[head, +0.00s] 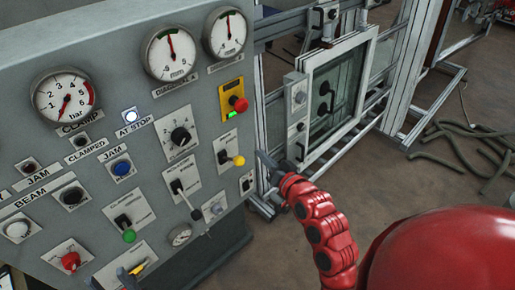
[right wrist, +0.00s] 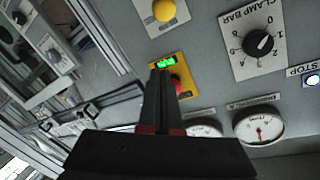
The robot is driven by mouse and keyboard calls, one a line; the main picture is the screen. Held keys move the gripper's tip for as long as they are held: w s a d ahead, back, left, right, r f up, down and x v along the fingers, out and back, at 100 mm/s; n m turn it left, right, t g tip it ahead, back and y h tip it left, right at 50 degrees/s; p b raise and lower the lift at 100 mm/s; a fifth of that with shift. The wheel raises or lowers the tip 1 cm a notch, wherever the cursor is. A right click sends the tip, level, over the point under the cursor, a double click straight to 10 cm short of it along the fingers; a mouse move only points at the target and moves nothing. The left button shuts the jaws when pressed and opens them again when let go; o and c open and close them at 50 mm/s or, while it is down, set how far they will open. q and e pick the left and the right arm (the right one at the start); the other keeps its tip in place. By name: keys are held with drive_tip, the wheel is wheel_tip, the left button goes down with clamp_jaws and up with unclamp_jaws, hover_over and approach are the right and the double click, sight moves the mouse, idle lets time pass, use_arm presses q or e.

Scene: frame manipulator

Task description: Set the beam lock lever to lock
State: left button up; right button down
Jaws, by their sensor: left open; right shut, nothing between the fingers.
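The grey panel carries several levers, and I cannot read which one is the beam lock lever. One has a yellow knob (head: 238,160), also seen at the top of the right wrist view (right wrist: 164,10). My right gripper (head: 260,156) is shut and empty, just right of the yellow-knobbed lever in the head view. Its closed fingers (right wrist: 160,76) overlap the yellow plate in the right wrist view.
A yellow plate (head: 225,92) with a red button (head: 239,104) and lit green indicator sits above the yellow-knobbed lever. Gauges line the panel top. A metal-framed door (head: 345,65) stands right of the panel. Hoses (head: 470,140) lie on the floor.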

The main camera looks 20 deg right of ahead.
drive_tip(key=shift+s+a+f+g, duration=0.1)
drive_tip(key=shift+s+f+g, duration=0.1)
drive_tip(key=shift+s+g, duration=0.1)
drive_tip(key=shift+w, duration=0.1)
drive_tip(key=p, duration=0.5)
hover_over(232, 160)
drive_tip(key=d, duration=0.5)
drive_tip(key=f, duration=0.1)
drive_tip(key=s+f+p, duration=0.1)
drive_tip(key=s+a+f+p, duration=0.1)
drive_tip(key=f, duration=0.1)
drive_tip(key=shift+a+f, duration=0.15)
drive_tip(key=shift+f, duration=0.2)
